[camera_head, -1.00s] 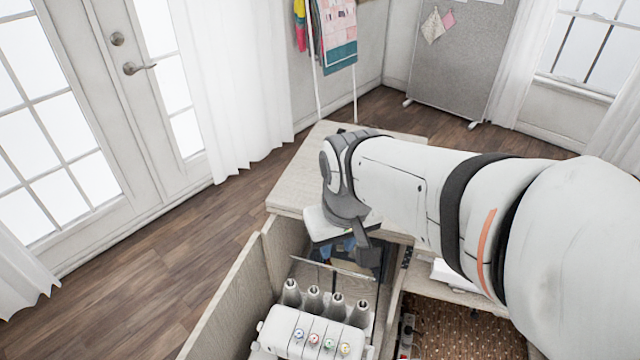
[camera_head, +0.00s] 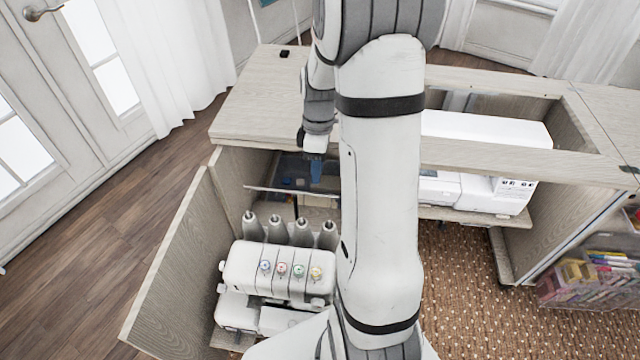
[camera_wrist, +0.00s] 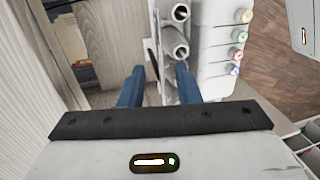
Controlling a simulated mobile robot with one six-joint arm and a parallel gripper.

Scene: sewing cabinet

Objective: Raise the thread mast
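The white serger (camera_head: 270,275) stands in the open cabinet bay, with coloured dials on its front and grey thread cones (camera_head: 275,230) in a row behind them. The thread mast (camera_head: 285,191) shows as a thin, pale crossbar behind and above the cones; its right end is hidden behind my arm. My gripper (camera_head: 316,172) points down just behind the crossbar. In the wrist view, its two blue fingers (camera_wrist: 159,78) are apart, beside the cones (camera_wrist: 178,48) and serger (camera_wrist: 222,45). A narrow dark piece shows between them; I cannot tell whether either finger touches it.
The wooden cabinet top (camera_head: 265,95) lies behind the bay, and an open door panel (camera_head: 170,265) stands on the left. A white sewing machine (camera_head: 485,130) sits in the opening to the right. A clear bin of supplies (camera_head: 590,280) is at the far right.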

